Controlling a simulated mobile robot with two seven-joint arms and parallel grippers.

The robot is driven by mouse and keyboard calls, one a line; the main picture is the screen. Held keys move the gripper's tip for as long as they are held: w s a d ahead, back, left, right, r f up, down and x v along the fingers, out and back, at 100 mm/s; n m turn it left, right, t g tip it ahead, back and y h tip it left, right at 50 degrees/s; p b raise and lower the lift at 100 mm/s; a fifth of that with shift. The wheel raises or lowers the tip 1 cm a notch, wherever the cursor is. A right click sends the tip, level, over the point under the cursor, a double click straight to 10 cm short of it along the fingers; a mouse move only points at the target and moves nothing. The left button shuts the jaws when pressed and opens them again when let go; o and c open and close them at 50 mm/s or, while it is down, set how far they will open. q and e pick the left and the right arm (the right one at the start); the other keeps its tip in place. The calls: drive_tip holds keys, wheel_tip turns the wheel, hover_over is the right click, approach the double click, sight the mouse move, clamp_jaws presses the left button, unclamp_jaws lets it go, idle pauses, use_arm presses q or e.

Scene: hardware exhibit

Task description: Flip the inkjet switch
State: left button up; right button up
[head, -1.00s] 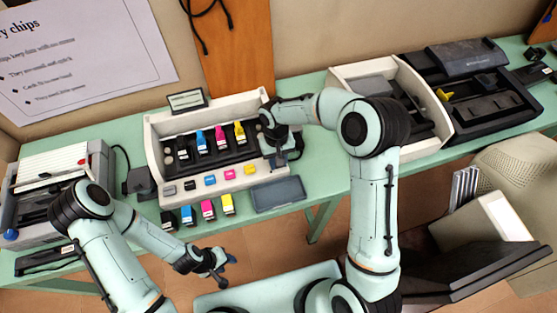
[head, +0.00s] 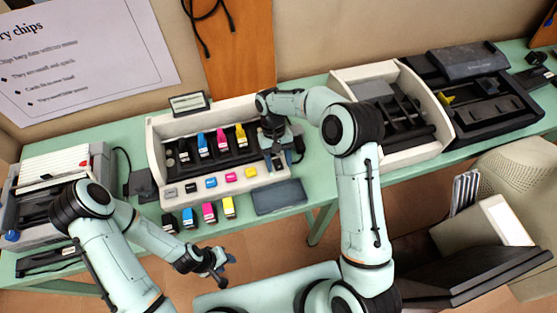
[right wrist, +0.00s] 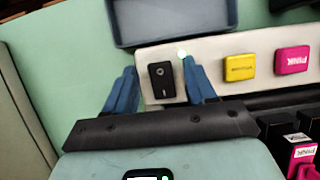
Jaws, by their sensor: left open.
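The inkjet switch (right wrist: 161,82) is a small black rocker on the white front panel of the inkjet exhibit (head: 160,165). In the right wrist view it lies between the two blue fingers of my right gripper (right wrist: 158,68). The fingers are apart, one on each side of the switch; I cannot tell whether they touch the panel. In the head view my right gripper (head: 277,160) is over the right end of the exhibit's front and hides the switch. My left gripper (head: 218,266) is open and empty in front of the table.
Yellow (right wrist: 240,67) and pink (right wrist: 292,60) buttons sit beside the switch. Colored cartridges stand inside the exhibit and on the table before it. A dark grey tray (head: 280,197) lies close in front. Other opened devices stand left and right on the green table.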

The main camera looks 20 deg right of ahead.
drive_tip(key=v, duration=1.3)
drive_tip(key=shift+r, duration=0.2)
drive_tip(key=shift+f, duration=0.1)
